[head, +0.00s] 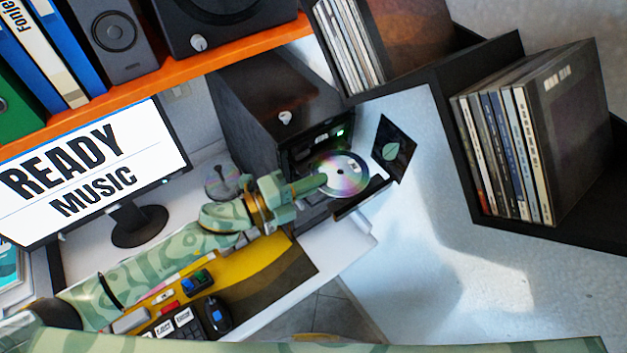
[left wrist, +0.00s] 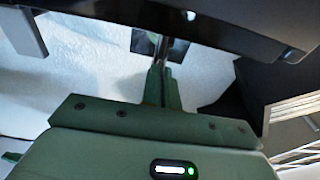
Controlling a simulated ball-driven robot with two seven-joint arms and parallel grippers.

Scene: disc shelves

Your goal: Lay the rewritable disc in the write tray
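A shiny rainbow-silver disc (head: 350,184) is in the head view, in front of the black computer tower (head: 262,88). My left gripper (head: 322,181) is shut on the disc's left edge. The black write tray (head: 362,199) sticks out of the tower just below and to the right of the disc. The disc overlaps the tray in this view; I cannot tell whether they touch. In the left wrist view my left gripper's fingers (left wrist: 164,80) are close together, with a thin edge between them. My right gripper is not in view.
Another disc (head: 222,182) lies on the desk left of the tower. A dark square with a leaf mark (head: 394,149) is right of the tray. The monitor (head: 95,165), mouse (head: 216,312) and a black shelf of sleeves (head: 530,140) stand around. The pale wall area at right is clear.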

